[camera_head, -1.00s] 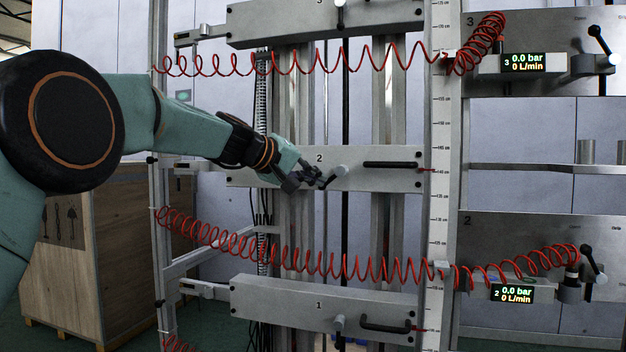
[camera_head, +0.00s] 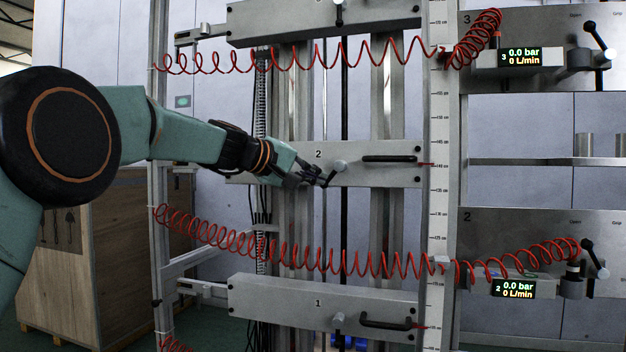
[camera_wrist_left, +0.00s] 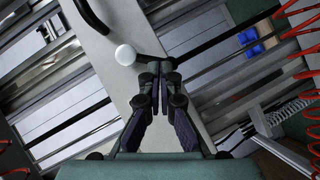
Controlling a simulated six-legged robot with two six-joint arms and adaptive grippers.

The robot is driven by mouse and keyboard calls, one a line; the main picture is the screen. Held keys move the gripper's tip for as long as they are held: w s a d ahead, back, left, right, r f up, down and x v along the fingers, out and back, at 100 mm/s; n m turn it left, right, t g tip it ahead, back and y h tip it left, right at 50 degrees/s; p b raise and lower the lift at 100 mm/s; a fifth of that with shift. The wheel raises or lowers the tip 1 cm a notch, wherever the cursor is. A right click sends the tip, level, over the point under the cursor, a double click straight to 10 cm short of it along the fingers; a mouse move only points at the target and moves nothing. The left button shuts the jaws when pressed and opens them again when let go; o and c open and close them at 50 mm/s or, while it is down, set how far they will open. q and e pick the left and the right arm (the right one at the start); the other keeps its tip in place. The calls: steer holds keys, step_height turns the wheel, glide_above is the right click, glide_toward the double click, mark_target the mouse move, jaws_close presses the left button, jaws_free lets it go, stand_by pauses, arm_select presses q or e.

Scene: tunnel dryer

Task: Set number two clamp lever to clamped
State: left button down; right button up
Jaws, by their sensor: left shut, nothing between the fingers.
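The number two beam (camera_head: 378,176) is a grey horizontal block marked "2" in the middle of the frame. Its clamp lever (camera_head: 340,166) has a pale round hub and a short dark arm angled down and left. In the left wrist view the white hub (camera_wrist_left: 125,55) shows just ahead of the fingers, its dark arm running toward the fingertips. My left gripper (camera_head: 322,180) is shut and empty, its tips beside the lever's arm; whether they touch is unclear. My right gripper is in neither view.
A black handle (camera_head: 389,158) sits right of the lever. Beam one (camera_head: 270,297) is below and beam three (camera_head: 290,20) above. Red coiled hoses (camera_head: 300,262) cross in front above and below beam two. A wooden crate (camera_head: 110,285) stands at lower left.

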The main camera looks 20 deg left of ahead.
arm_select(q)
steer(key=n+b, duration=0.1)
steer(key=b, duration=0.1)
steer(key=d+f+n+t+h+b, duration=0.1)
steer(key=b, duration=0.2)
steer(key=n+h+b, duration=0.1)
steer(key=b, duration=0.1)
steer(key=shift+d+f, duration=0.15)
steer(key=shift+f, duration=0.2)
stand_by(0.9)
steer(key=shift+w+d+f+b, duration=0.1)
steer(key=shift+d+f+b, duration=0.2)
steer(key=shift+b, duration=0.45)
stand_by(1.0)
steer(key=f+v, duration=0.1)
steer(key=v, duration=1.1)
steer(key=shift+r, duration=0.4)
